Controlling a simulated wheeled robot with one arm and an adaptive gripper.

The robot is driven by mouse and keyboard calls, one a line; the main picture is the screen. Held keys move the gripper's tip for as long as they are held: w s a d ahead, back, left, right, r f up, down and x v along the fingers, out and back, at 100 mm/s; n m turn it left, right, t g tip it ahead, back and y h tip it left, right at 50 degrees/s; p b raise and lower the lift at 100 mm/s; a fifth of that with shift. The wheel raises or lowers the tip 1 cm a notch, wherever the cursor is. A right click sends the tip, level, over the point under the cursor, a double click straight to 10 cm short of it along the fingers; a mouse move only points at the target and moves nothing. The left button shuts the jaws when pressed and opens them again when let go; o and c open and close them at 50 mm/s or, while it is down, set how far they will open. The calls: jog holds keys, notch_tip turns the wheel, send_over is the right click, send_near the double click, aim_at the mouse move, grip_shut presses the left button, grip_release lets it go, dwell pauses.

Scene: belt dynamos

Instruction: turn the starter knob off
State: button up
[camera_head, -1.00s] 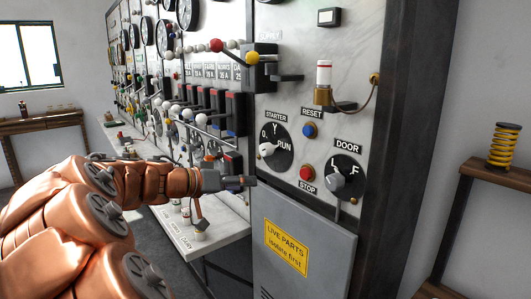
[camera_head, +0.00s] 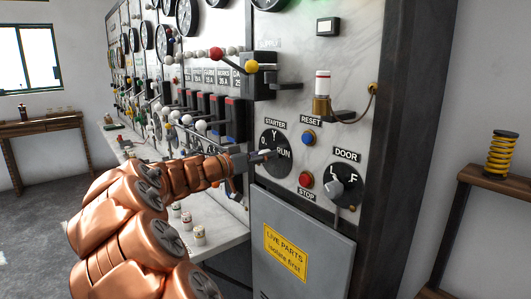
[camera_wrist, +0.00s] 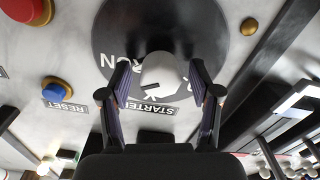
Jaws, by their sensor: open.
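The starter dial (camera_head: 284,158) is a black disc on the marble panel, with the marks 0, Y and RUN under a STARTER label (camera_head: 275,123). My gripper (camera_head: 266,155) is at this dial and hides its knob in the head view. In the wrist view the pale rounded starter knob (camera_wrist: 166,72) shows, with a dark line on it. The two fingers of my gripper (camera_wrist: 161,88) stand open on either side of the knob. I cannot tell whether they touch it, or which mark it points to.
Right of the dial are a blue RESET button (camera_head: 309,138), a red STOP button (camera_head: 306,180) and a grey DOOR knob (camera_head: 334,188). A lever with a yellow ball (camera_head: 252,67) juts out above. A grey cabinet door (camera_head: 310,225) lies below.

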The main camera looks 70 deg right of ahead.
jog(key=shift+s+d, duration=0.25)
jog(key=shift+d, duration=0.1)
jog(key=c, duration=1.1)
jog(key=shift+f, duration=0.1)
jog(key=shift+c, duration=0.2)
